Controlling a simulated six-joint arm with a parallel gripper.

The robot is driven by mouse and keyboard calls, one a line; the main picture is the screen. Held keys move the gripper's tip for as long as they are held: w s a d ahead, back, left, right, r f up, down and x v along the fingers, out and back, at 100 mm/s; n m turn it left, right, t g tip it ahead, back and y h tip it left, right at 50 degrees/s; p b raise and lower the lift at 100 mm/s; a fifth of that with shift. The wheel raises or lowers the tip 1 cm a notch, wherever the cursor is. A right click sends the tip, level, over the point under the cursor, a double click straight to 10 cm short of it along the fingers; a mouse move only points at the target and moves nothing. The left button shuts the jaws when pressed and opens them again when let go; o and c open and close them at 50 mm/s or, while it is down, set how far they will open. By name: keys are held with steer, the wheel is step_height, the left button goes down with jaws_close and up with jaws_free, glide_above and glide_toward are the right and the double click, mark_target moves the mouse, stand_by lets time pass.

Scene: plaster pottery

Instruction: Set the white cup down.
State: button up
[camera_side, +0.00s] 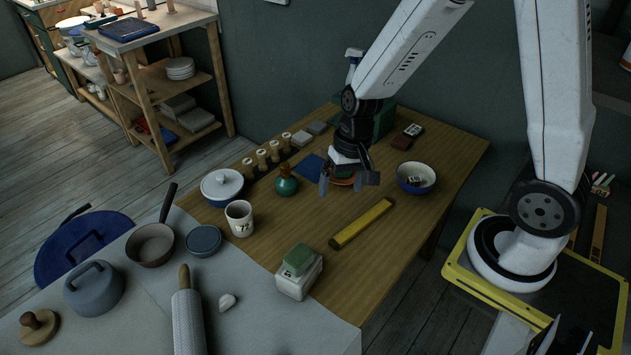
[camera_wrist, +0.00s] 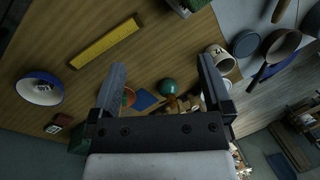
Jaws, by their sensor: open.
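The white cup (camera_side: 240,217) stands upright on the wooden table, with dark markings on its side. It is near the grey cloth, in front of the lidded white pot. In the wrist view the cup (camera_wrist: 221,58) shows at the right, just beyond the right finger, which hides part of it. My gripper (camera_side: 347,180) is open above the back middle of the table, well to the right of the cup and apart from it. Nothing is held between its fingers (camera_wrist: 162,66).
A green round bottle (camera_side: 286,184) stands between the cup and my gripper. A lidded pot (camera_side: 222,186) is just behind the cup. A yellow bar (camera_side: 361,223), a stacked green-and-white block (camera_side: 298,273) and a bowl (camera_side: 416,177) are also near. Bare wood lies between the cup and bar.

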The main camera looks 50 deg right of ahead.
steer(key=shift+s+d+r+n+t+h, duration=0.3)
steer(key=shift+s+r+n, duration=0.35)
steer(key=shift+n, duration=0.3)
steer(key=shift+s+d+r+n+t+h, duration=0.15)
steer(key=shift+s+r+n+t+h, duration=0.3)
steer(key=shift+s+r+n, duration=0.35)
steer(key=shift+s+d+r+n+t+h, duration=0.25)
steer(key=shift+s+r+n+t+h, duration=0.25)
steer(key=shift+n, duration=0.55)
steer(key=shift+w, duration=0.15)
